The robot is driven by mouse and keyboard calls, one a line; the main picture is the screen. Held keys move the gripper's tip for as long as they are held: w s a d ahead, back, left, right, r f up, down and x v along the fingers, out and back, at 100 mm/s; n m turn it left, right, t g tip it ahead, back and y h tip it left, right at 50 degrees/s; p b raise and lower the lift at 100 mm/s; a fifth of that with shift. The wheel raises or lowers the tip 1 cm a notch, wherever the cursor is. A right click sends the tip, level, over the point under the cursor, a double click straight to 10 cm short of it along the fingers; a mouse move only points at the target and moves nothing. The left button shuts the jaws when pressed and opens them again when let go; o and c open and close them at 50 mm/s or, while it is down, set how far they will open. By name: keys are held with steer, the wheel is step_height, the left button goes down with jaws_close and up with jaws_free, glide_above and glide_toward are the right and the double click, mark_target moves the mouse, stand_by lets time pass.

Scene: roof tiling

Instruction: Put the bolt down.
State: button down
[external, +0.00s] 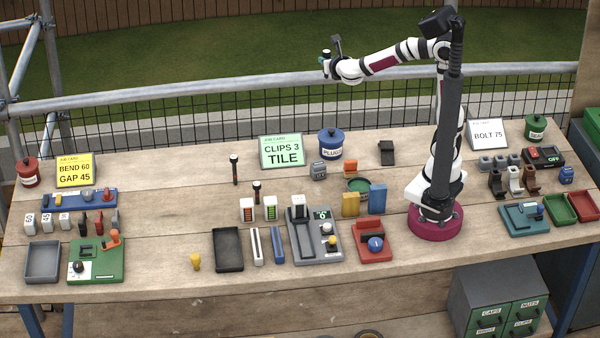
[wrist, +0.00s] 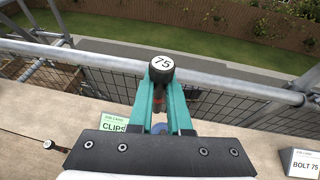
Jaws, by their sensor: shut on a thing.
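The bolt (wrist: 162,64) has a dark round head with a white top marked 75. My gripper (wrist: 161,92) has teal fingers and is shut on the bolt's shaft just below the head. In the external view my gripper (external: 326,66) is raised high, well above the table's back edge, with the bolt upright in it. Two other dark bolts stand on the table, one further back (external: 234,168) and one nearer (external: 256,190).
Cards on the table (external: 160,160) read BOLT 75 (external: 487,134), CLIPS 3 TILE (external: 282,151) and BEND 60 GAP 45 (external: 75,170). A blue pot (external: 331,143) stands near the back. A metal rail (external: 220,90) runs behind the table. Bare wood lies left of the standing bolts.

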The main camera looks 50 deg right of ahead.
steer(key=s+d+f+m+g+h, duration=0.4)
steer(key=d+f+m+g+h, duration=0.15)
steer(key=m+g, duration=0.2)
steer(key=s+a+f+m+g+y, duration=0.4)
steer(key=s+f+m+g+y, duration=0.6)
steer(key=f+m+g, duration=0.55)
steer(key=a+f+m+g+y, duration=0.1)
steer(key=a+m+y, duration=0.7)
steer(key=m+y, duration=0.25)
steer(key=w+a+r+m+t+y, duration=0.1)
steer(key=w+a+m+t+y, duration=0.2)
steer(key=w+m+t+y, duration=0.65)
steer(key=a+f+m, duration=0.1)
steer(key=a+f, duration=0.2)
steer(key=w+a+f+m+t+h, duration=0.1)
steer(key=a+f, duration=0.2)
steer(key=a, duration=0.1)
steer(key=w+a+f+t, duration=0.1)
steer(key=a+f, duration=0.3)
steer(key=shift+w+a+m+h, duration=0.1)
steer(key=shift+m+h, duration=0.25)
steer(key=shift+m, duration=0.05)
steer(key=shift+f, duration=0.35)
